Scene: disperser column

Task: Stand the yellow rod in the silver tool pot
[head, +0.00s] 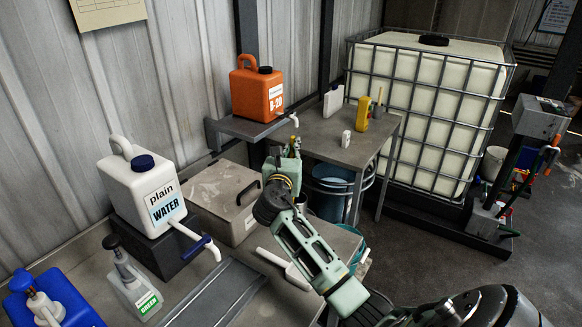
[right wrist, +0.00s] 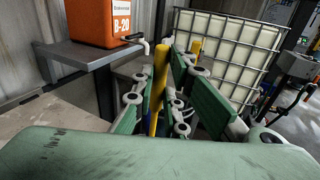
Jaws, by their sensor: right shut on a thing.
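My right gripper (head: 290,150) is shut on the yellow rod (right wrist: 161,72), which stands roughly upright between the green fingers in the right wrist view. In the head view the fingers are small and the rod is mostly hidden by the gripper. A small grey cylindrical rim (head: 301,201) shows just behind my right wrist. It may be the silver tool pot, but my arm hides most of it and I cannot be sure. My left gripper is in neither view.
An orange B-20 jug (head: 256,95) stands on a shelf with its spout to the right. A grey table (head: 335,138) holds a yellow container (head: 362,114) and small items. A blue bucket (head: 331,197), a white water jug (head: 143,188) and a lidded box (head: 216,192) are nearby.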

